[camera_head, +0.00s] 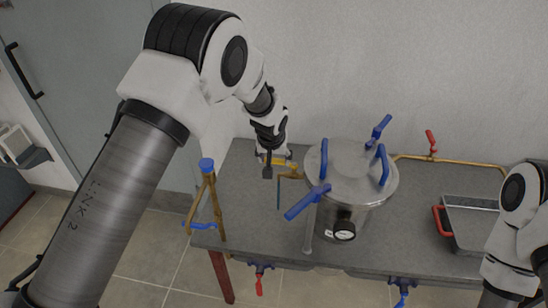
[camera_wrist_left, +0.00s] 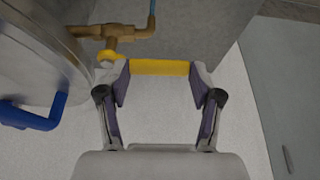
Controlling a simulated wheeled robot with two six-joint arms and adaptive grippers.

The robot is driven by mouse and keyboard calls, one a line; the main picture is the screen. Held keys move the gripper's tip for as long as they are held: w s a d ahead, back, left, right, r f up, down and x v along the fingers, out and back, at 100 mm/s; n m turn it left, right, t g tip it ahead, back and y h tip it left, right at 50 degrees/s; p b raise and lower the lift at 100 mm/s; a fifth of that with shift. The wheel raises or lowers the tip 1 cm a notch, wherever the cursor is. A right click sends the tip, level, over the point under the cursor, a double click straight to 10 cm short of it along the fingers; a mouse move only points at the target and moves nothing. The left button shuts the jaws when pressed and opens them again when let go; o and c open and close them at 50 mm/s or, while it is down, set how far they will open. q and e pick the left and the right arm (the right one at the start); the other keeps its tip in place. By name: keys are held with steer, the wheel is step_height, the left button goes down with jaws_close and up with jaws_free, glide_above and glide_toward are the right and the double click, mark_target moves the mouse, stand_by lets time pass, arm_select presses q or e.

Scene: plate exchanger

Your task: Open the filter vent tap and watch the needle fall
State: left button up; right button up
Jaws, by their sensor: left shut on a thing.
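The steel filter vessel (camera_head: 338,155) stands on the grey table with blue clamp handles (camera_head: 306,202) around its lid. A brass vent tap (camera_head: 291,172) sticks out from its left side; it also shows in the left wrist view (camera_wrist_left: 115,31). My left gripper (camera_head: 272,163) is shut on the tap's yellow lever (camera_wrist_left: 160,67), which spans between the fingertips.
A brass pipe with a blue cap (camera_head: 207,165) stands at the table's left end. A brass line with a red valve handle (camera_head: 431,141) runs behind. A grey tray with a red handle (camera_head: 439,220) lies right. Red (camera_head: 259,284) and blue valves hang at the front edge.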

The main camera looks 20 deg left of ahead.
arm_select(q)
steer(key=o, duration=1.3)
steer(key=shift+s+f, duration=0.15)
steer(key=shift+f, duration=0.1)
steer(key=o, duration=0.4)
steer(key=shift+w, duration=0.2)
steer(key=shift+r, duration=0.1)
steer(key=v, duration=1.2)
steer(key=shift+w, duration=0.15)
